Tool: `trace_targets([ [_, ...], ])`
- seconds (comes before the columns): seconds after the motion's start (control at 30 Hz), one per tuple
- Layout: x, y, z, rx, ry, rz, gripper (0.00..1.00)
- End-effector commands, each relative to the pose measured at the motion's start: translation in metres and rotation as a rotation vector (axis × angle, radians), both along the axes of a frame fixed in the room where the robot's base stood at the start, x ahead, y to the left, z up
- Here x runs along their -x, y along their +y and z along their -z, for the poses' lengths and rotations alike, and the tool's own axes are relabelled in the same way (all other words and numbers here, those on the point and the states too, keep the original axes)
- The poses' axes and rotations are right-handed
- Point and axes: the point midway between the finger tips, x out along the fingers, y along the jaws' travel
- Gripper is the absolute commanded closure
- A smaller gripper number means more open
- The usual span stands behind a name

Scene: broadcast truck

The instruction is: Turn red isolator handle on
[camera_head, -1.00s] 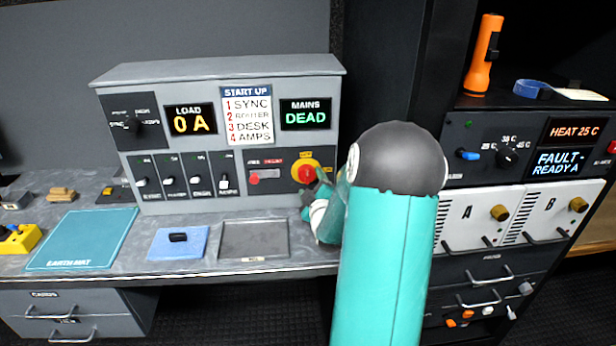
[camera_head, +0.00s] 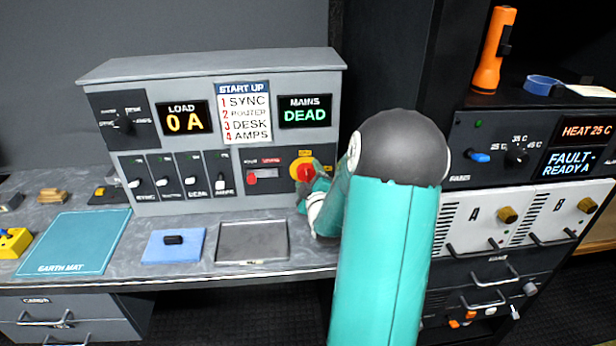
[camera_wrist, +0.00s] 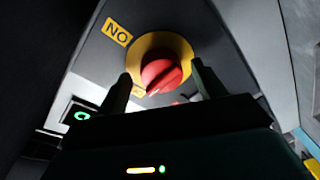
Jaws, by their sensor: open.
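The red isolator handle (camera_wrist: 161,76) sits on a round yellow plate (camera_wrist: 176,45) in the wrist view, with a yellow ON label (camera_wrist: 117,32) beside it. It also shows in the head view (camera_head: 304,171) at the lower right of the grey panel, partly behind my arm. My gripper (camera_wrist: 162,82) is open, with one dark finger on each side of the handle. I cannot tell whether the fingers touch it. The mains display (camera_head: 304,112) reads DEAD and the load display (camera_head: 185,118) reads 0 A.
A row of black switches (camera_head: 178,177) lies left of the handle. A grey tray (camera_head: 252,243), a blue pad (camera_head: 175,246) and a teal earth mat (camera_head: 75,243) lie on the bench. A rack (camera_head: 487,218) stands close on the right of my arm. An orange torch (camera_head: 493,50) stands on it.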

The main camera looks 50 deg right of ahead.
Motion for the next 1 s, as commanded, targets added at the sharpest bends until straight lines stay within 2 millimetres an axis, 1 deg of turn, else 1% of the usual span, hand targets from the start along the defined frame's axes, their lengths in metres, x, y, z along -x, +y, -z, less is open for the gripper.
trace_targets([
  [0.23, 0.0014, 0.0005, 0.0002, 0.000, 0.000, 0.001, 0.31],
  [0.27, 0.0014, 0.0005, 0.0002, 0.000, 0.000, 0.001, 0.37],
  [0.3, 0.0015, 0.0005, 0.0003, 0.000, 0.000, 0.001, 0.45],
  [0.37, 0.0014, 0.0005, 0.0002, 0.000, 0.000, 0.001, 0.56],
  [0.4, 0.0013, 0.0004, 0.0002, 0.000, 0.000, 0.001, 0.64],
  [0.47, 0.0010, 0.0003, 0.0002, 0.000, 0.000, 0.000, 0.75],
  [0.77, -0.0005, -0.0003, -0.0003, -0.014, -0.013, 0.000, 0.75],
  [1.0, -0.0019, -0.0001, -0.0002, -0.090, -0.078, -0.003, 0.75],
])
